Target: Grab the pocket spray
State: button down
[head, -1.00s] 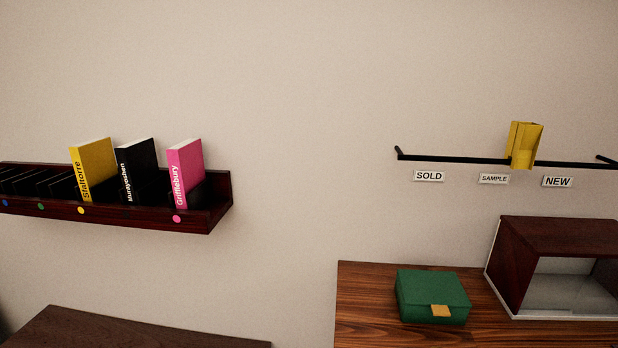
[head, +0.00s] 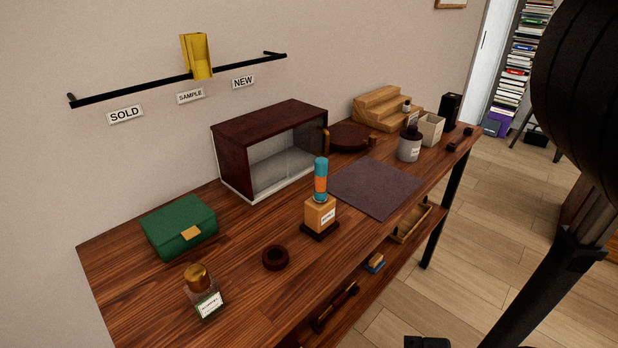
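Candidates stand on the wooden table (head: 130,262). One is a square amber bottle (head: 320,213) with a tall teal and orange striped top, upright on a dark base. Another is a clear bottle (head: 205,300) with a round gold-brown cap and a label, near the front left. A grey jar (head: 409,149) with a dark lid stands farther back.
A green box (head: 178,225), a dark ring (head: 275,258), an open-front cabinet (head: 262,140) and a purple mat (head: 378,187) are on the table. A stepped wooden stand (head: 385,108) is at the far end. A wall rail (head: 140,86) holds a yellow item.

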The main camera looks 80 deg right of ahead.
aim_at(321, 164)
jog(key=k+l, duration=0.2)
jog(key=l, duration=0.2)
jog(key=k+l+u, duration=0.1)
jog(key=l, duration=0.3)
jog(key=k+l, duration=0.5)
jog(key=l, duration=0.3)
jog(key=k+l+u, duration=0.1)
jog(key=l, duration=0.3)
jog(key=k, duration=0.1)
